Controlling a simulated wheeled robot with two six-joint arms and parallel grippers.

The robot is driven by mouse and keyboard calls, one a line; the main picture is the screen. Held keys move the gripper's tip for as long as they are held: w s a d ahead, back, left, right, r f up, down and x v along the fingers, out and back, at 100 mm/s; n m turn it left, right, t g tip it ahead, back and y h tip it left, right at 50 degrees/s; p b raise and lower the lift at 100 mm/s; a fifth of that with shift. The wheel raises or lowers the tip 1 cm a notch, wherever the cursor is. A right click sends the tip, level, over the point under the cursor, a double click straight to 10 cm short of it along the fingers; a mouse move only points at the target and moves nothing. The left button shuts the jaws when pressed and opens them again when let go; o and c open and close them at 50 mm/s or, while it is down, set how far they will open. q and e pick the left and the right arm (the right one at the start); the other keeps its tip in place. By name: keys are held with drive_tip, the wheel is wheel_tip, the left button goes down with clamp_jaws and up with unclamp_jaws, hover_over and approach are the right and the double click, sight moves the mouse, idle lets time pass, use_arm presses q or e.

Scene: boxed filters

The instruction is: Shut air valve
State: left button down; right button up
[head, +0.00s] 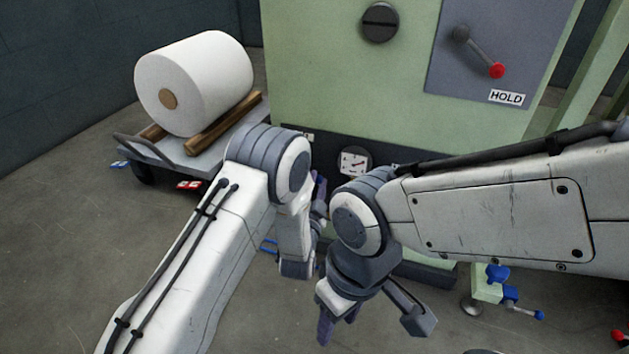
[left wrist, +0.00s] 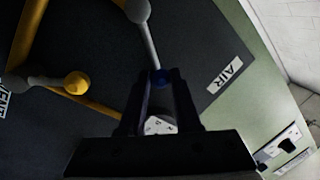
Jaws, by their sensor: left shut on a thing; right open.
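In the left wrist view, the air valve is a grey lever (left wrist: 149,42) with a blue knob (left wrist: 160,77) at its end, on a dark panel beside the AIR label (left wrist: 225,74). My left gripper (left wrist: 161,80) is shut on the blue knob, one dark finger on each side. In the head view my left gripper (head: 319,200) is mostly hidden between my two arms, low at the machine's front, and the air valve is hidden. My right gripper (head: 371,322) is open and empty, pointing down in front of the machine.
A lever with a red knob (head: 497,70) sits by the HOLD label (head: 507,97). A dial gauge (head: 354,161) is low on the machine. A cart (head: 215,155) bears a white roll (head: 195,82).

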use_arm(q)
drive_tip(key=shift+s+f, duration=0.1)
drive_tip(key=shift+f, duration=0.05)
drive_tip(key=c, duration=0.6)
unclamp_jaws()
drive_tip(key=shift+s+p, duration=0.4)
drive_tip(key=shift+p+v, duration=1.9)
drive_tip(key=shift+v, duration=2.9)
drive_tip(key=shift+a, duration=0.1)
drive_tip(key=shift+c, duration=0.4)
